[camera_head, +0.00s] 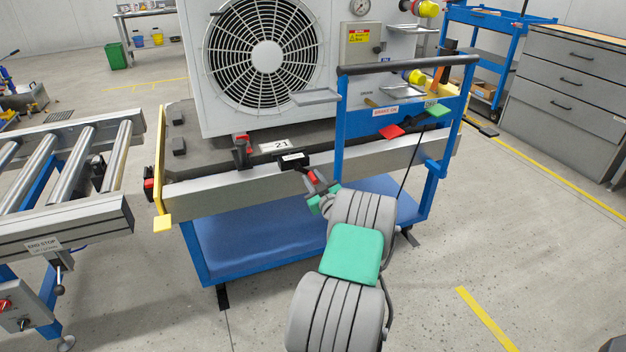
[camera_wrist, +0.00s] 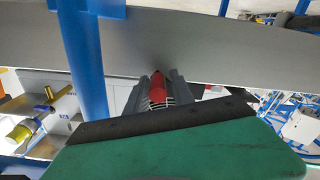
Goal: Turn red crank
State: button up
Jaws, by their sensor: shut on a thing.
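The red crank (camera_head: 312,178) is on the front side of the blue cart, just below a black block (camera_head: 293,160) on the grey rail. Only a small part of its red handle shows in the head view. My gripper (camera_head: 317,186) reaches it from below right. In the wrist view the red crank handle (camera_wrist: 157,88) sits between the two grey fingers of my gripper (camera_wrist: 158,94), which are shut on it. The crank's arm and pivot are mostly hidden by the gripper, so its angle is unclear.
A large fan unit (camera_head: 266,60) stands on the cart. The cart's blue upright frame (camera_head: 340,130) rises close to the right of the gripper. A red flag-like handle (camera_head: 391,131) is further right. A roller conveyor (camera_head: 70,220) stands at left.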

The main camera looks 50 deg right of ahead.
jog(key=shift+s+d+r, duration=0.1)
jog(key=shift+d+r, duration=0.05)
grip_shut()
jog(key=shift+f+m+b, duration=0.4)
jog(key=shift+b, duration=0.45)
jog(key=shift+a+r+m+b, duration=0.1)
jog(key=shift+a+m+b, duration=0.1)
jog(key=shift+m+b, duration=0.2)
jog(key=o, duration=0.6)
grip_release()
jog(key=shift+d, duration=0.1)
jog(key=p+v, duration=0.1)
jog(key=v, duration=0.6)
jog(key=shift+s+a, duration=0.25)
jog(key=shift+a, duration=0.05)
